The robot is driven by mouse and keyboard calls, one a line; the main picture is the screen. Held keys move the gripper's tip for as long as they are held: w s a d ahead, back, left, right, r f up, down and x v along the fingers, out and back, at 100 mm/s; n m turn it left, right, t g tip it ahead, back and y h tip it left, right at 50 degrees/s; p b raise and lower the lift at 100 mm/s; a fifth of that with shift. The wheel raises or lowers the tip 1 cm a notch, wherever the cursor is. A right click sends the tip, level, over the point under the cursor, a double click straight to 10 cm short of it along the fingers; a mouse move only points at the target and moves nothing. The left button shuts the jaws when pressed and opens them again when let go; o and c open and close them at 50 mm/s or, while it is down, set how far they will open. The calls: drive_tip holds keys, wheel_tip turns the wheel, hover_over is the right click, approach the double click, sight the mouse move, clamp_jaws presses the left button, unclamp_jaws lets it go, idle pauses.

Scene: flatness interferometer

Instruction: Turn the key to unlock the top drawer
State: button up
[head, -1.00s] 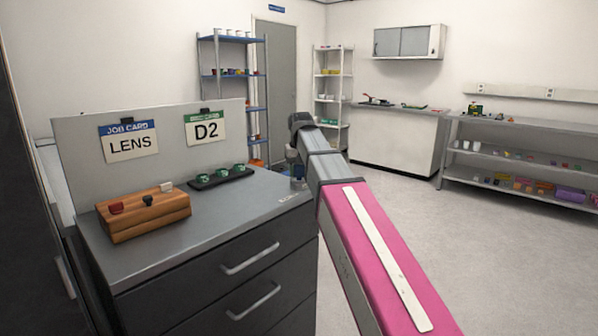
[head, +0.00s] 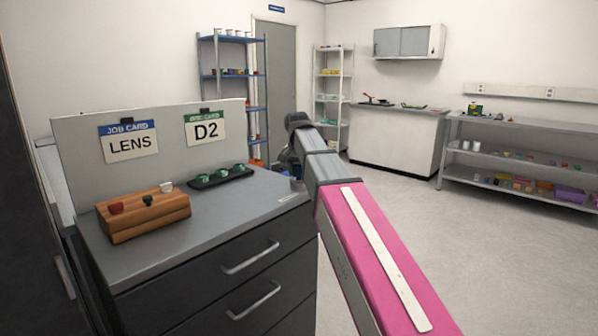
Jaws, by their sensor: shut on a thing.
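The dark grey drawer cabinet (head: 200,268) stands at the front left with a grey top. Its top drawer (head: 200,265) is closed and has a silver bar handle (head: 250,256). A second drawer with a similar handle (head: 254,301) is below, also closed. I see no key or lock; the right end of the cabinet is partly behind my arm. My pink and grey arm reaches from the bottom right to the cabinet's right end and bends down there. My gripper's fingers are hidden, so what they hold does not show.
On the cabinet top are a wooden box (head: 146,222) with small knobs and a black tray (head: 222,177) with green-rimmed pieces. LENS (head: 130,143) and D2 (head: 206,129) cards hang on the panel behind. Open floor (head: 420,235) lies right, before a shelf unit (head: 520,168).

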idle(0.3)
drive_tip(key=shift+m, duration=1.7)
drive_tip(key=shift+m, duration=0.9)
drive_tip(key=o, duration=1.1)
drive_tip(key=shift+c, duration=0.2)
wheel_tip(320, 180, up, 11)
drive_tip(key=shift+s+a, duration=0.45)
